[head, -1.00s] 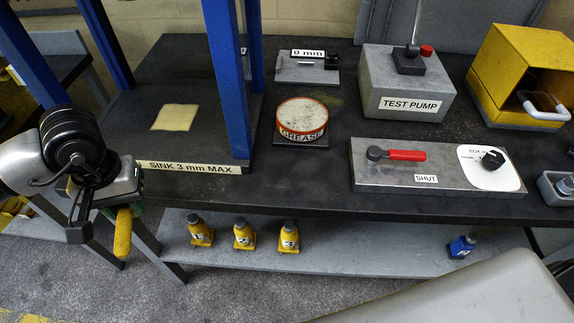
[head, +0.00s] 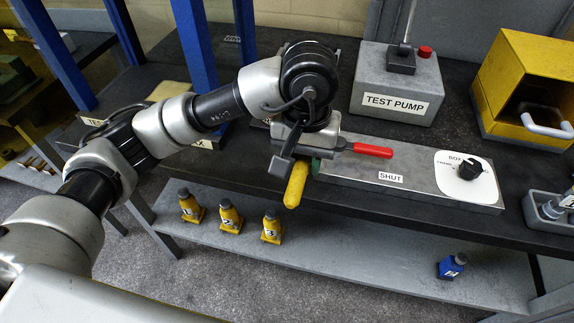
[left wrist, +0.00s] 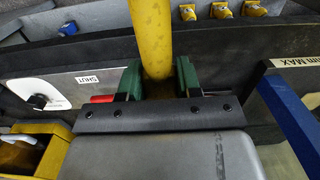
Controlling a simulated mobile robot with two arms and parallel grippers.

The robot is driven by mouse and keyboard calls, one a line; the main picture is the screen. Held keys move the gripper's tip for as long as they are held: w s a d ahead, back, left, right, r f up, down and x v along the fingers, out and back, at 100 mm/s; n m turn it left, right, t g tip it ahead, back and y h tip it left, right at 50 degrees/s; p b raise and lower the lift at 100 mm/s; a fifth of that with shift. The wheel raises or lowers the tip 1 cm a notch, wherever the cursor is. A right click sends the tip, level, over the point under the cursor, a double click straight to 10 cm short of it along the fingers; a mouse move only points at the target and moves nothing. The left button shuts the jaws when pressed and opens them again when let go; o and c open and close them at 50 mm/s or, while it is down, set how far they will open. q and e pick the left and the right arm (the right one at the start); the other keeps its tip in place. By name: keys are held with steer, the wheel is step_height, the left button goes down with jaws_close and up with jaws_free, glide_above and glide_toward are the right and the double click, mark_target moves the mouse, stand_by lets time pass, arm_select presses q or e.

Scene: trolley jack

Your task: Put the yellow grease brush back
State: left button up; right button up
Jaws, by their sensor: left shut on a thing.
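The yellow grease brush shows as a thick yellow handle (head: 296,186) hanging down in front of the bench edge, left of the red lever. My left gripper (head: 302,167) is shut on it. In the left wrist view the handle (left wrist: 151,38) stands between the green finger pads of my left gripper (left wrist: 158,80). The bristle end cannot be made out in either view. The grease tin is hidden behind my left arm in the head view. My right gripper is not in view.
The valve panel (head: 410,183) with its red lever (head: 372,150) lies just right of the gripper. The test pump (head: 397,85) and a yellow box (head: 520,60) stand behind. Three yellow bottle jacks (head: 230,215) and a blue one (head: 452,265) stand on the lower shelf.

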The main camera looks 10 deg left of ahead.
arm_select(q)
steer(key=p, duration=0.3)
glide_above(261, 174)
steer(key=f, duration=0.6)
steer(key=shift+s+d+f, duration=0.1)
steer(key=shift+d+f, duration=0.1)
steer(key=shift+f, duration=0.05)
steer(key=shift+a+f, duration=0.15)
step_height(261, 174, down, 3)
steer(key=shift+f+p, duration=0.15)
steer(key=shift+p, duration=0.2)
steer(key=shift+f, duration=0.35)
steer(key=shift+f+b, duration=0.25)
steer(key=shift+b, duration=0.1)
steer(key=o, duration=0.8)
steer(key=shift+r, duration=0.1)
